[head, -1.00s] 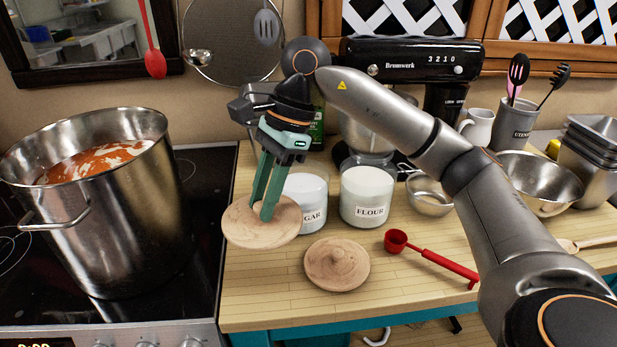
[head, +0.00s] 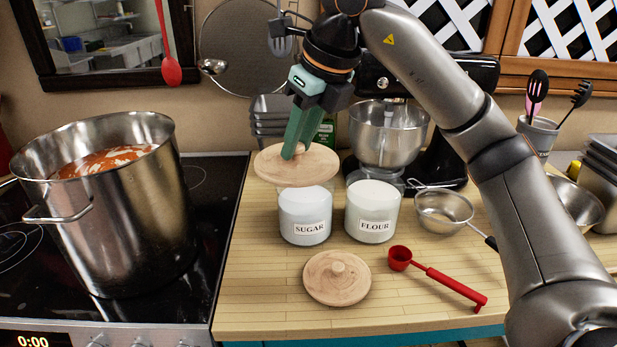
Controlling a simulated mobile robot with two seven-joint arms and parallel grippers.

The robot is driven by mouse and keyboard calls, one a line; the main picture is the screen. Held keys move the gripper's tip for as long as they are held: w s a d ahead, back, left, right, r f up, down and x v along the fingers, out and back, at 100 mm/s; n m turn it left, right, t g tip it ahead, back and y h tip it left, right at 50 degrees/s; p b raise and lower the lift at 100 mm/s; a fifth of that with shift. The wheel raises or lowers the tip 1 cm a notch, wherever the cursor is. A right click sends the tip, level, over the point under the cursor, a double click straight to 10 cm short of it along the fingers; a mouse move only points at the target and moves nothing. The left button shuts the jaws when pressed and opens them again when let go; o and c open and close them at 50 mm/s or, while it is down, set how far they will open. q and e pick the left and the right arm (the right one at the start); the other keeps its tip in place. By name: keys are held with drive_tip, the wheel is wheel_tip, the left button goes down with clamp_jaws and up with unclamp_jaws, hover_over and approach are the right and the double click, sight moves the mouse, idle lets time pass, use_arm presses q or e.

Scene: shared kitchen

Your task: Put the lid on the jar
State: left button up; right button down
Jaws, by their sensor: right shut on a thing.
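My right gripper (head: 290,153) is shut on a round wooden lid (head: 268,166) and holds it in the air. In the picture the lid is just above and behind the open sugar jar (head: 305,228), apart from its rim. The flour jar (head: 372,222) stands open to the right of the sugar jar, filled with white powder. A second wooden lid (head: 337,287) with a knob lies on the counter in front of the jars. My left gripper is not in view.
A red measuring spoon (head: 440,281) lies at the front right of the counter (head: 250,290). A strainer (head: 444,208) and a stand mixer (head: 389,135) are behind it. A large pot (head: 110,220) of red soup stands on the stove at left.

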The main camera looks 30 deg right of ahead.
drive_tip(key=w+d+f, duration=0.2)
drive_tip(key=w+d, duration=0.1)
drive_tip(key=w+d+f+p, duration=0.1)
drive_tip(key=w, duration=0.1)
drive_tip(key=shift+w+d, duration=0.1)
drive_tip(key=shift+d, duration=0.05)
drive_tip(key=w+d+f+p, duration=0.1)
drive_tip(key=w+d+f, duration=0.2)
drive_tip(key=f, duration=0.6)
drive_tip(key=shift+w+d+f, duration=0.2)
drive_tip(key=shift+w+d, duration=0.1)
drive_tip(key=shift+w, duration=0.35)
drive_tip(key=c, duration=0.6)
unclamp_jaws()
drive_tip(key=shift+c, duration=0.2)
drive_tip(key=v, duration=1.2)
